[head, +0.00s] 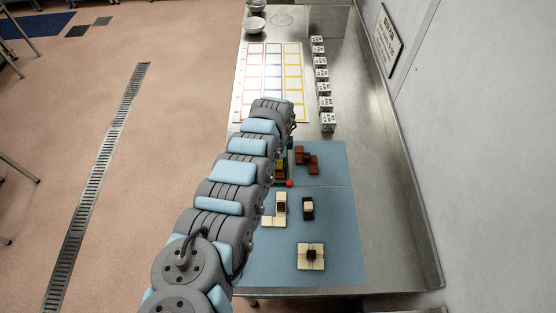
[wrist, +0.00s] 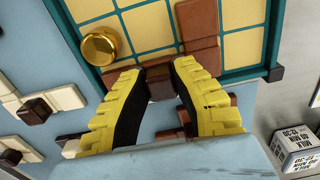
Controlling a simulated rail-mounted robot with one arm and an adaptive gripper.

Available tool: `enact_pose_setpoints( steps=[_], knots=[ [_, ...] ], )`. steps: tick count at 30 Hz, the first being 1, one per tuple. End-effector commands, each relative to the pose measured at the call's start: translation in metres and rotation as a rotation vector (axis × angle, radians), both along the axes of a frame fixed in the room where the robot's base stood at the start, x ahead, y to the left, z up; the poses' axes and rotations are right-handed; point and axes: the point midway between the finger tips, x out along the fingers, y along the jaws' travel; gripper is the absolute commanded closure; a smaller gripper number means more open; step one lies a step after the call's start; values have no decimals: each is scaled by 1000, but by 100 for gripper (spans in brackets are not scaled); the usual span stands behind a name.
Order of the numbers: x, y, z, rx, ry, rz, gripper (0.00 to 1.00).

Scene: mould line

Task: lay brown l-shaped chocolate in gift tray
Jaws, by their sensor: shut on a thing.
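The brown L-shaped chocolate (wrist: 205,53) shows in the wrist view, with a dark knob near its middle. My gripper (wrist: 161,82), with yellow ribbed fingers, is shut on it at the knob. The chocolate is over the lower row of the gift tray (wrist: 233,30), which has a teal rim and pale yellow cells. One end of it is partly hidden behind a finger. I cannot tell whether it rests in the cells or hangs just above. In the head view my arm hides the gripper and most of the tray.
A gold round piece (wrist: 99,46) is at the tray's left part. Another brown chocolate (head: 306,158) lies on the blue mat beside the tray. A cream L-shaped piece (head: 280,207), a dark-and-cream piece (head: 308,208) and a cream square piece (head: 310,256) lie nearer. White printed cubes (head: 327,122) line the bench.

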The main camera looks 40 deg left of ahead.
Motion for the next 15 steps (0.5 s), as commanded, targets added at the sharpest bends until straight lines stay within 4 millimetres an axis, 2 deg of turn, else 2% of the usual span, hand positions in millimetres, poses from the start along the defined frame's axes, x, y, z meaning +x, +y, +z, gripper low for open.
enact_pose_setpoints(
  steps=[10, 11, 12, 15],
  knots=[
    [1, 0, -3, 1, -1, 0, 100],
    [1, 0, -2, 1, -1, 0, 65],
    [1, 0, -2, 1, -1, 0, 54],
    [0, 0, -2, 1, -1, 0, 54]
  ],
)
